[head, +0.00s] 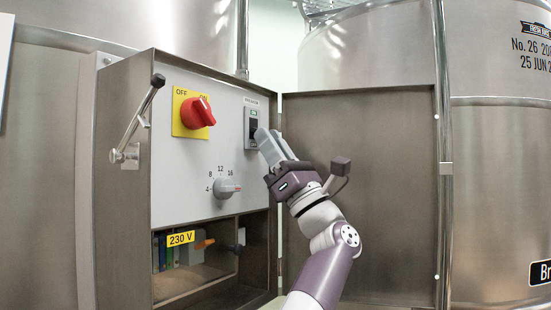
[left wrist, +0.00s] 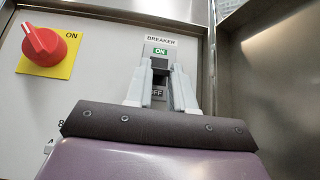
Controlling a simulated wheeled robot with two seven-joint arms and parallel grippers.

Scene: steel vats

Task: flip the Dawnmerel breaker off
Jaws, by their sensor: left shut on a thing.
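The breaker (head: 252,120) is a small dark switch on a light plate at the upper right of the grey panel. In the left wrist view the breaker plate (left wrist: 160,43) reads BREAKER, with a green ON label above the switch and an OFF label below it. My left gripper (head: 262,137) is at the breaker, its fingers shut on the dark breaker toggle (left wrist: 161,66). The fingers partly hide the toggle, so its position is unclear. No Dawnmerel name is readable. My right gripper is out of view.
A red rotary switch (head: 198,113) on a yellow plate and a grey dial (head: 227,188) share the panel. The open cabinet door (head: 365,170) stands to the right. A lever handle (head: 140,120) is on the left side. Steel vats (head: 345,55) stand behind.

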